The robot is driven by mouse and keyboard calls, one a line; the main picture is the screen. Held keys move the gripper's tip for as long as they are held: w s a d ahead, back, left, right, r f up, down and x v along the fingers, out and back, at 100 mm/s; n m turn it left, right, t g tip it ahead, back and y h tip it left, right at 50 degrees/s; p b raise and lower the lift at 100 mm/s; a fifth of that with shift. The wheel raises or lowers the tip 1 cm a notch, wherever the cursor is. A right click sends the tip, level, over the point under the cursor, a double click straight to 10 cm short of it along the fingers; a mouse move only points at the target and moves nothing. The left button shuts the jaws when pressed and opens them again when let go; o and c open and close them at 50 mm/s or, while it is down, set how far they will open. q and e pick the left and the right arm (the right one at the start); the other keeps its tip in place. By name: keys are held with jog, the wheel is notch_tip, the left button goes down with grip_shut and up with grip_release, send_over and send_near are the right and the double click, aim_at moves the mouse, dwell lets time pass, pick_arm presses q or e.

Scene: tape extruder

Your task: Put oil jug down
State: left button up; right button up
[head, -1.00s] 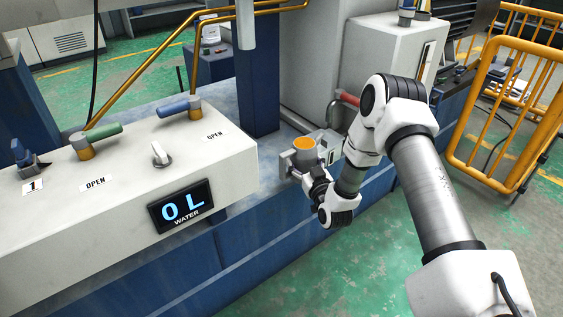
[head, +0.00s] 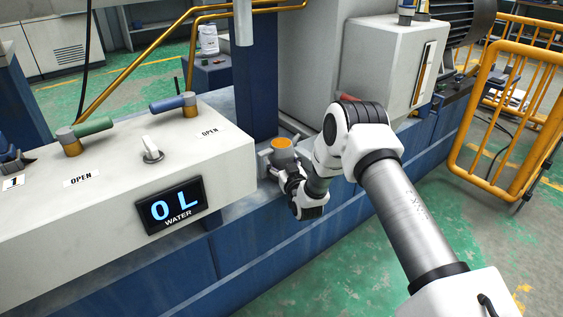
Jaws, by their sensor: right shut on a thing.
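The oil jug (head: 282,145) is a small grey vessel with an orange surface at its open top. It is upright over the blue-grey ledge (head: 232,206), just right of the white control panel's end. My right gripper (head: 279,165) is shut on it from the front right. The gripper and wrist partly hide the jug's lower part, so I cannot tell whether its base touches the ledge. My left gripper is not in view.
The white control panel (head: 110,205) has coloured valve handles and a water display (head: 171,206) reading 0 L. A blue column (head: 256,90) stands behind the jug. A white container (head: 208,40) sits farther back. A yellow railing (head: 500,125) is at right.

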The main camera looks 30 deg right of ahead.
jog(key=o, duration=1.8)
jog(key=shift+c, duration=0.2)
jog(key=shift+s, duration=0.25)
jog(key=p+v, duration=0.4)
jog(key=v, duration=0.8)
jog(key=s+a+f+n+g+y, duration=0.1)
jog(key=s+a+f+g+y, duration=0.1)
jog(key=s+a+f+g, duration=0.25)
jog(key=s+a+f+g+y, duration=0.2)
jog(key=s+a+f, duration=0.25)
jog(key=f, duration=0.25)
jog(key=s+a+f+g, duration=0.2)
jog(key=s+g, duration=0.1)
jog(key=s, duration=0.5)
jog(key=s+a+f+g, duration=0.2)
jog(key=s+a+g, duration=0.1)
jog(key=s, duration=0.6)
jog(key=s+a+f+n+g+y, duration=0.1)
jog(key=s+a+f+g, duration=0.1)
jog(key=s+g, duration=0.3)
jog(key=s, duration=0.3)
jog(key=shift+s+a+f, duration=0.3)
jog(key=shift+s+f, duration=0.05)
